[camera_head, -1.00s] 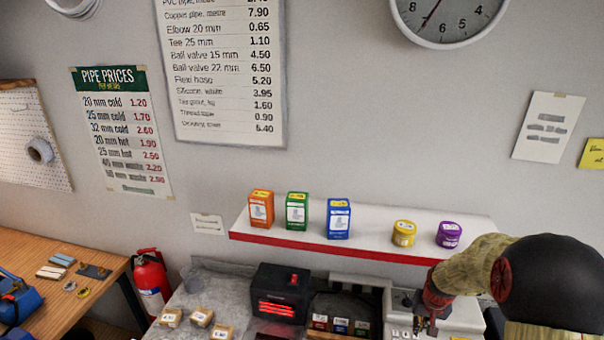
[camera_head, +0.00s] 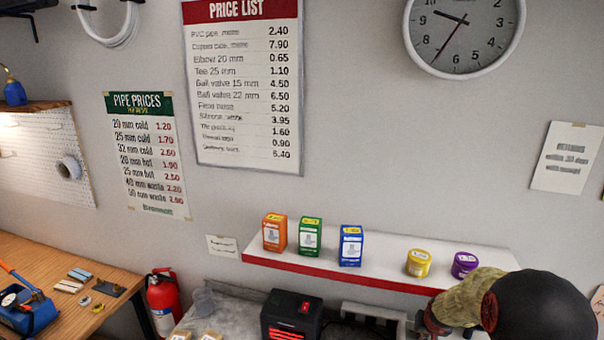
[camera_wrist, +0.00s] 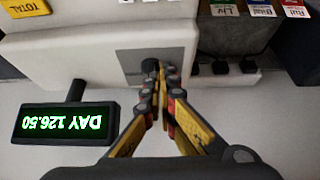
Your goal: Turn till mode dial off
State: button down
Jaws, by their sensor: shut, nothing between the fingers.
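The till (camera_wrist: 60,45) shows upside down in the wrist view as a pale body with a grey plate (camera_wrist: 135,62) on it. The mode dial (camera_wrist: 150,65) is a small dark knob at this plate, partly hidden by my fingertips. Its pointer cannot be made out. The till's display (camera_wrist: 65,123) glows green and reads "DAY 126.50". My gripper (camera_wrist: 163,73) is shut and empty, its fingertips right at the dial. I cannot tell whether they touch it. In the head view, the till is mostly out of frame and my fingertips do not show.
A white shelf with a red front edge (camera_head: 340,279) runs above the counter, close to my arm. It carries several boxes and two tubs. A black heater-like box (camera_head: 292,317) stands left of my arm. Small dark knobs (camera_wrist: 248,65) sit right of the till in the wrist view.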

jog(key=shift+f+b, duration=1.45)
jog(key=shift+f, duration=0.3)
jog(key=shift+w+d+r, duration=0.1)
jog(key=shift+w+d, duration=0.15)
jog(key=shift+w, duration=0.05)
jog(key=shift+s+d+b, duration=0.2)
jog(key=shift+d+b, duration=0.35)
jog(key=shift+b, duration=0.75)
jog(key=shift+s+d+b, duration=0.2)
jog(key=shift+d+b, duration=0.35)
jog(key=shift+b, duration=0.7)
jog(key=shift+s, duration=0.1)
jog(key=shift+s+d+f+b, duration=0.1)
jog(key=shift+s+f+b, duration=0.15)
jog(key=shift+b, duration=0.1)
notch_tip(320, 180, up, 6)
jog(key=p, duration=0.2)
jog(key=shift+r+p, duration=0.25)
jog(key=shift+p, duration=0.05)
jog(key=shift+f, duration=0.1)
